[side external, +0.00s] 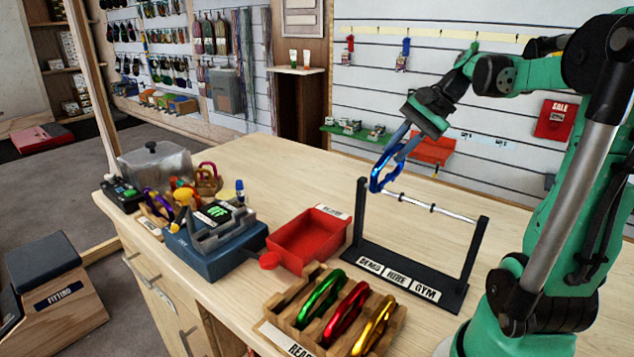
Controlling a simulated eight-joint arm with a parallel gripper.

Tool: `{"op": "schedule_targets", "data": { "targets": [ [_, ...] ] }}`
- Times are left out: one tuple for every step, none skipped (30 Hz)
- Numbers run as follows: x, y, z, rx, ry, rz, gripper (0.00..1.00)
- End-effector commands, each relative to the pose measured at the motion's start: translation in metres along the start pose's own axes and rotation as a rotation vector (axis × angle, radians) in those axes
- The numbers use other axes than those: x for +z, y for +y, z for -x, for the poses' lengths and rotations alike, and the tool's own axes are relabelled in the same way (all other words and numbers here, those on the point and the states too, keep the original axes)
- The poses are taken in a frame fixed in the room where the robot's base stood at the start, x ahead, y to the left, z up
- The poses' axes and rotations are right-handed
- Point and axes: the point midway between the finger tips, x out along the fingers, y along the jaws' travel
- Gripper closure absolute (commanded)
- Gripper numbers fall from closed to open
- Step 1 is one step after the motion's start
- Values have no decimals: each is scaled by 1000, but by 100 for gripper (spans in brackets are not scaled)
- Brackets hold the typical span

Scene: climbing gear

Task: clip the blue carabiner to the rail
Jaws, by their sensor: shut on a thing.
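The blue carabiner (381,172) is in the jaws of my gripper (401,140), which is shut on it. The carabiner hangs tilted below the jaws, near the left end of the rail. The rail (432,208) is a thin silver bar between two black uprights on a black stand (400,277) with white labels. The carabiner's lower end overlaps the rail's left end in the picture. I cannot tell whether it is around the rail or in front of it, or whether its gate is open.
A wooden rack (283,309) holds green, red and yellow carabiners in front of the stand. A red tray (308,240) lies left of the stand. A blue-grey device (212,241) and a clear-sided box (155,163) stand further left. The table (260,165) behind the tray is bare.

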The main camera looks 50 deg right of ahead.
Motion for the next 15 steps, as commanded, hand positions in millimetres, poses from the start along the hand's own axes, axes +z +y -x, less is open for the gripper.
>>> {"op": "schedule_targets", "data": {
  "targets": [
    [0,1,-1,0,0,0,100],
    [-1,2,-1,0,0,0,100],
    [-1,2,-2,0,0,0,100],
    [-1,3,-3,0,0,0,100],
    [-1,3,-3,0,0,0,100],
    [-2,4,-4,0,0,0,100],
    [-2,4,-4,0,0,0,100],
    [-2,5,-5,0,0,0,100],
    [-2,5,-5,0,0,0,100],
    [-2,5,-5,0,0,0,100],
    [-2,5,-5,0,0,0,100],
    [-2,5,-5,0,0,0,100],
    [-2,5,-5,0,0,0,100],
    [-2,5,-5,0,0,0,100],
    [-2,5,-5,0,0,0,100]
  ]
}}
